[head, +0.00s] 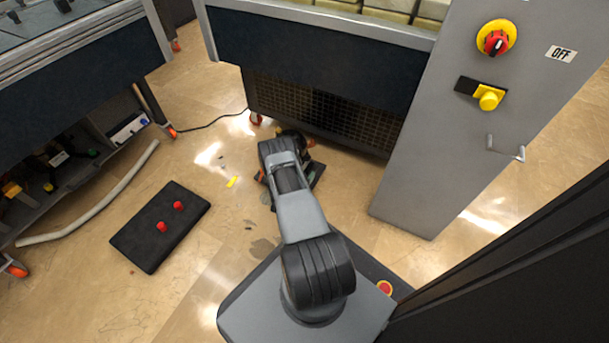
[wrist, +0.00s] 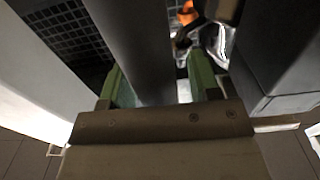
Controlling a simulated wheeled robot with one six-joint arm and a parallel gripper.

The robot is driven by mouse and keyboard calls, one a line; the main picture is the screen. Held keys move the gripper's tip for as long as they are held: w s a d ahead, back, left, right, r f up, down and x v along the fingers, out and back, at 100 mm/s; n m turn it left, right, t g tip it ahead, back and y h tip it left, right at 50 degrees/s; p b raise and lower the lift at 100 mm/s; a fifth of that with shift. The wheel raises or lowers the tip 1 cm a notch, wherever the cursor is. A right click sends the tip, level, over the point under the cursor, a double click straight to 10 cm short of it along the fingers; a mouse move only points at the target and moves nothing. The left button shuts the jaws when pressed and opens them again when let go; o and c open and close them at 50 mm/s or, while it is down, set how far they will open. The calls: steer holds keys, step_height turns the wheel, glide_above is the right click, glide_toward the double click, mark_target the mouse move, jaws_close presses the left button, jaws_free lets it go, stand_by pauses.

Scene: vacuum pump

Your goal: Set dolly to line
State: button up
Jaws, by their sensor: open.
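A low dark platform with orange wheel-like parts, apparently the dolly (head: 316,172), is on the floor at the far end of my arm in the head view. My arm covers much of it. A small yellow mark (head: 232,182) lies on the floor to its left; I cannot tell if it is the line. In the wrist view my gripper (wrist: 156,82) is open, with green finger pads apart. A thick grey bar (wrist: 145,45) shows between the fingers; I cannot tell whether it touches them. An orange part (wrist: 188,14) shows beyond. The head view hides my fingertips.
A black mat (head: 140,240) with two red knobs (head: 170,217) lies on the floor at left. A grey cabinet (head: 440,130) with switches stands at right, beside a dark mesh panel (head: 320,110). A black cable (head: 215,121) and pale hose (head: 100,205) lie left.

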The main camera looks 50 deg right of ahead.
jaws_close()
stand_by(0.5)
